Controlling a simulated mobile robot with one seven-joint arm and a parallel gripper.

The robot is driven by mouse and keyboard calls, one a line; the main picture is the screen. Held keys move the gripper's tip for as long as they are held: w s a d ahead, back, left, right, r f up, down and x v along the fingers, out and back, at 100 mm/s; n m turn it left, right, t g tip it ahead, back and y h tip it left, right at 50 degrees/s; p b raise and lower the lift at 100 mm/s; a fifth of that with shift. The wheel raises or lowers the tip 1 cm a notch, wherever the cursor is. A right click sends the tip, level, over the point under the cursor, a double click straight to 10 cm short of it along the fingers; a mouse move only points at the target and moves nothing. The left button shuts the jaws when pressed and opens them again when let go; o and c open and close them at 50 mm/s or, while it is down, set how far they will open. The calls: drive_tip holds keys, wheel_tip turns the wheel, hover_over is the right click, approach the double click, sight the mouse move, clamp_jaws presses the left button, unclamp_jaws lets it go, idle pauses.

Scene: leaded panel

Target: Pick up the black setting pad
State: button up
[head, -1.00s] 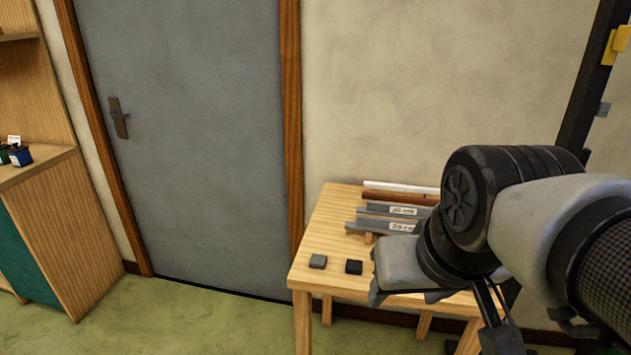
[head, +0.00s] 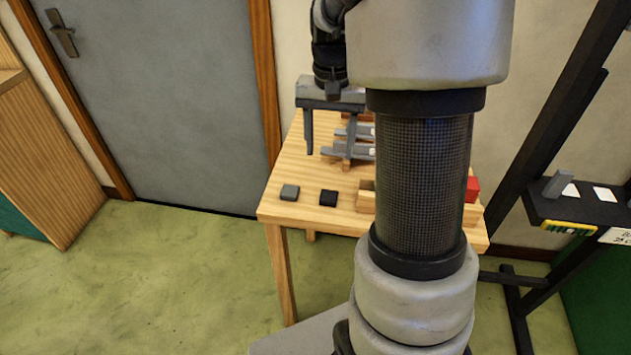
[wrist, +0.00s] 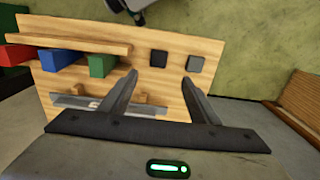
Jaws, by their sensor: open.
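The black setting pad (head: 328,198) lies flat near the front edge of the wooden table in the head view. It also shows in the wrist view (wrist: 159,58), ahead of and between my fingertips. My gripper (head: 328,157) is open, fingers pointing down, behind the pad over the table. In the wrist view my gripper (wrist: 160,77) has nothing between its fingers. A similar grey pad (head: 289,192) lies apart, just left of the black one; in the wrist view it is on the right (wrist: 195,64).
Grey bars on wooden supports (head: 350,147) lie behind the pads. A wooden rack (wrist: 90,38) with red, blue and green blocks stands beside the black pad. My arm hides part of the table (head: 277,215). A black stand with a shelf (head: 600,210) is at the right.

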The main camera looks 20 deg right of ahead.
drive_tip(key=b, duration=0.1)
hover_over(329, 195)
drive_tip(key=f, duration=0.9)
drive_tip(key=shift+a+f, duration=0.1)
drive_tip(key=shift+a, duration=0.15)
drive_tip(key=shift+d+f+b, duration=0.2)
drive_tip(key=shift+f+b, duration=0.35)
drive_tip(key=shift+f, duration=2.15)
drive_tip(key=shift+c, duration=0.2)
drive_tip(key=c, duration=1.1)
